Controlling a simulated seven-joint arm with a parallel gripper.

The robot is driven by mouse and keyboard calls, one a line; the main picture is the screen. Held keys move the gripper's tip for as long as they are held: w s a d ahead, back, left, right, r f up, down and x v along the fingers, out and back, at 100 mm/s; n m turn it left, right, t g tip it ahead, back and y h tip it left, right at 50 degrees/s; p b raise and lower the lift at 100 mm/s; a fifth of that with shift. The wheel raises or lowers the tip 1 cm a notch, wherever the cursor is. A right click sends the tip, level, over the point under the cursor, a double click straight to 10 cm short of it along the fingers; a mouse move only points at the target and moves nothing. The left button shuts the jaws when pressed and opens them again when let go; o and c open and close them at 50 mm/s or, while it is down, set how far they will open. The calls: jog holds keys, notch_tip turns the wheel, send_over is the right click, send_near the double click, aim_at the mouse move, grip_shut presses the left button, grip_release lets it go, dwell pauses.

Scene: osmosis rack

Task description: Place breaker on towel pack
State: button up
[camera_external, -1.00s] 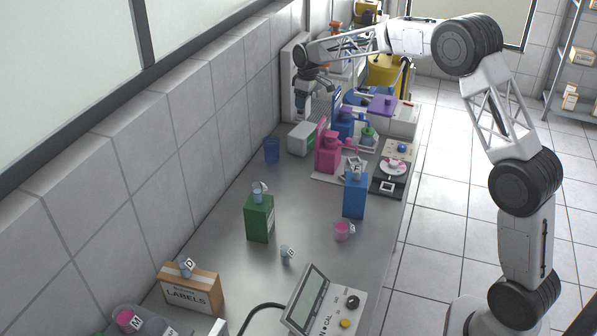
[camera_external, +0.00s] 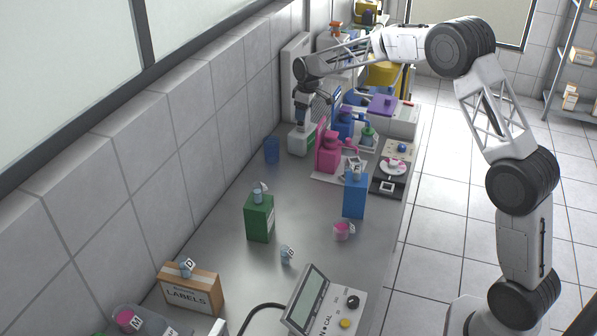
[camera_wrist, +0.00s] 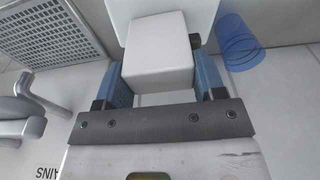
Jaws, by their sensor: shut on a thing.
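My gripper (camera_external: 302,121) is low at the back left of the bench, at the top of a white box-shaped pack (camera_external: 299,141). In the wrist view, my gripper (camera_wrist: 163,78) has its blue fingers on both sides of a white block (camera_wrist: 157,55), and is shut on it. A wider white surface shows just beyond the block; I cannot tell whether the two are one thing. A lettered beaker (camera_external: 286,253) and a pink-filled beaker (camera_external: 342,231) stand on the bench.
A blue cup (camera_external: 271,150) stands by the wall, close to the pack; it also shows in the wrist view (camera_wrist: 238,42). A pink bottle (camera_external: 329,152) stands to the pack's right. A grille (camera_wrist: 50,32) is at the wrist view's left. The mid-bench is fairly clear.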

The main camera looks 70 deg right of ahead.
jog(key=shift+f, duration=0.1)
jog(key=o, duration=1)
jog(key=r, duration=0.4)
jog(key=s+r, duration=0.1)
jog(key=r, duration=0.7)
jog(key=shift+s+r, duration=0.15)
jog(key=shift+s, duration=0.05)
